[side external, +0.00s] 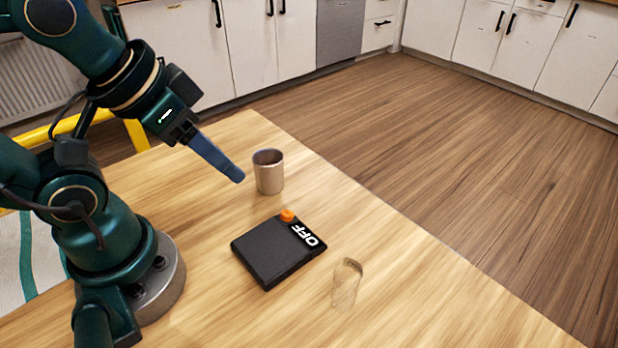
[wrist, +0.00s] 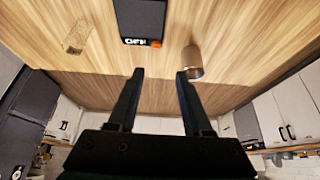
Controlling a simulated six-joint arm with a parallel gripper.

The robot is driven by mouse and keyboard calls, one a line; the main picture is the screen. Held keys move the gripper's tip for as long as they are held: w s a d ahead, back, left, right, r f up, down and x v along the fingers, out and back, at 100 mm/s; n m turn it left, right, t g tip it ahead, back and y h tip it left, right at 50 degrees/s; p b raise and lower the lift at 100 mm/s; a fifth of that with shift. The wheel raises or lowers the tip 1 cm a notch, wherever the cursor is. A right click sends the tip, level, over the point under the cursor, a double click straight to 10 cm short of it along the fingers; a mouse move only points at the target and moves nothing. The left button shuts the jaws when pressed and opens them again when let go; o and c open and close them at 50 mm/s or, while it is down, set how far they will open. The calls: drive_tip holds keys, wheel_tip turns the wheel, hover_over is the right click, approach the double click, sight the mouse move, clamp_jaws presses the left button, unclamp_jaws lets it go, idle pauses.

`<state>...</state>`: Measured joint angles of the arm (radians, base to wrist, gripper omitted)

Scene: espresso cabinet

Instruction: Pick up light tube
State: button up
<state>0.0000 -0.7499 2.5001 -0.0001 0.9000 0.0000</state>
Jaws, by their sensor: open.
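A clear, see-through tube (side external: 347,284) stands on the wooden table, right of the black box, and looks like the light tube. It also shows in the wrist view (wrist: 77,37), at the upper left, away from both fingers. My gripper (side external: 238,176) is open and empty above the table, at the far side of the box from the tube. In the wrist view, my two fingers (wrist: 160,73) are spread with nothing between them. Whether the tube is hollow is hard to tell.
A beige metallic cup (side external: 268,174) stands just right of my gripper; it shows near one fingertip in the wrist view (wrist: 193,64). A flat black box (side external: 272,254) marked "OFF", with an orange knob (side external: 287,215), lies between cup and tube. The table's right edge drops to the floor.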

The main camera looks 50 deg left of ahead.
drive_tip(key=o, duration=0.4)
